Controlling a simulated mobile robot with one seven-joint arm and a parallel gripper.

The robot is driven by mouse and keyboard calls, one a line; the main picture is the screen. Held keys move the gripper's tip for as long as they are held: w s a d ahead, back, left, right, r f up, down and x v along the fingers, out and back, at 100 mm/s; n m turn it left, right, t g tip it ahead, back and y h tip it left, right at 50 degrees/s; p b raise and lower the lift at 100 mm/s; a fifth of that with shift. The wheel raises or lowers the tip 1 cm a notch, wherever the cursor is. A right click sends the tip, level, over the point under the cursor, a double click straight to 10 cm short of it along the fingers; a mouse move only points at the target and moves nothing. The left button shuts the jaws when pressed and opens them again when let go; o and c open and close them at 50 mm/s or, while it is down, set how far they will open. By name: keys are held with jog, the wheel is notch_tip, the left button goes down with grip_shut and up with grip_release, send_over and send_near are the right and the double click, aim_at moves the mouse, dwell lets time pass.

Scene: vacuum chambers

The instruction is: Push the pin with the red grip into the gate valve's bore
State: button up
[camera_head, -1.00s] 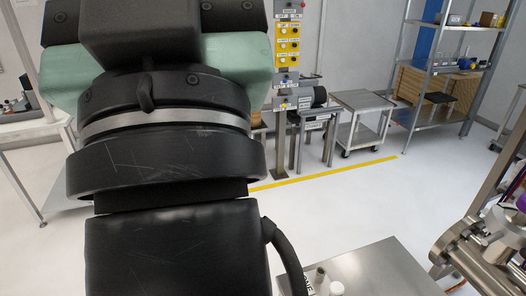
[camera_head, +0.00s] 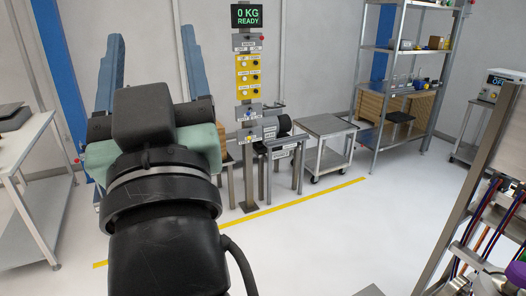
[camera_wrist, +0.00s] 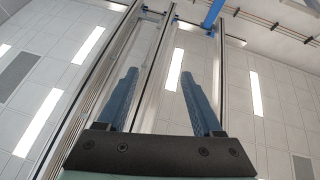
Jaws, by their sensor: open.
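My gripper (camera_head: 153,45) is raised in the left of the head view, its two blue fingers pointing up and spread wide apart. The wrist view also shows my gripper (camera_wrist: 160,78) open, with nothing between the fingers and the ceiling beyond. No pin with a red grip shows in either current view. No gate valve or bore can be made out. Metal chamber hardware (camera_head: 478,284) shows partly at the lower right of the head view, cut off by the frame, well apart from my gripper.
A control post (camera_head: 249,120) with a yellow button panel and a "0 KG READY" display stands behind. A grey cart (camera_head: 325,126) and shelving rack (camera_head: 378,100) stand to its right. A white table (camera_head: 38,146) is at the left. White floor (camera_head: 310,245) lies clear in the middle.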

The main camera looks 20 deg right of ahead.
jog(key=w+d+f+g+h+p, duration=0.2)
jog(key=w+d+f+g+p, duration=0.3)
jog(key=w+d+f, duration=0.2)
jog(key=d+f+g+p, duration=0.4)
jog(key=f, duration=0.3)
jog(key=d+f+g+p, duration=0.3)
jog(key=d+f+g, duration=0.15)
jog(key=f, duration=0.35)
jog(key=s+d+f+g+y+p, duration=0.1)
jog(key=s+d+f+g+p, duration=0.1)
jog(key=s+f+g+p, duration=0.25)
jog(key=s+d+f+g+p, duration=0.1)
jog(key=s+d+f+p, duration=0.15)
jog(key=s+f, duration=0.45)
jog(key=s+f+g+y+p, duration=0.1)
jog(key=s+f, duration=0.1)
jog(key=s, duration=0.2)
jog(key=s+a+f+g+p, duration=0.1)
jog(key=s+f+g+p, duration=0.1)
jog(key=s+f, duration=0.1)
jog(key=s+a+f+g+y+p, duration=0.1)
jog(key=s+f+g, duration=0.1)
jog(key=s, duration=0.3)
jog(key=shift+s+f+n+y+p, duration=0.15)
jog(key=shift+f+n+y+p, duration=0.2)
jog(key=shift+f, duration=0.3)
jog(key=shift+s+a+f, duration=0.1)
